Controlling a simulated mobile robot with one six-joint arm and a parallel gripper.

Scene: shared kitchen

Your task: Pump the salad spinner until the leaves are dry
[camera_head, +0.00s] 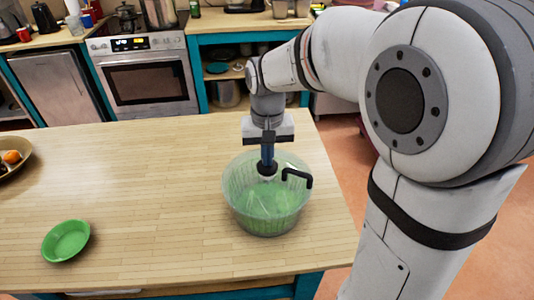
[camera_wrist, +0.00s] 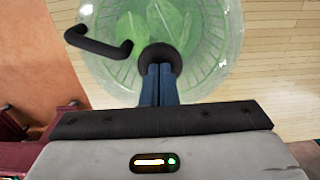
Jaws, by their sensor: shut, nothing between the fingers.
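The salad spinner (camera_head: 268,212) is a clear, green-tinted bowl with a see-through lid, standing near the right end of the wooden table. Green leaves (camera_wrist: 150,30) show through its lid in the wrist view. A black round knob (camera_wrist: 160,58) sits at the lid's middle, and a black bent handle (camera_head: 298,177) sticks out beside it. My gripper (camera_head: 267,163) points straight down over the knob with its blue fingers shut and nothing between them. The fingertips (camera_wrist: 160,72) are at the knob; I cannot tell whether they touch or press it.
A green bowl (camera_head: 66,241) stands on the table's left front. A brown bowl with fruit (camera_head: 14,160) is at the left edge. The wooden table (camera_head: 150,180) is clear between them and the spinner. An oven (camera_head: 150,82) and counters stand behind.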

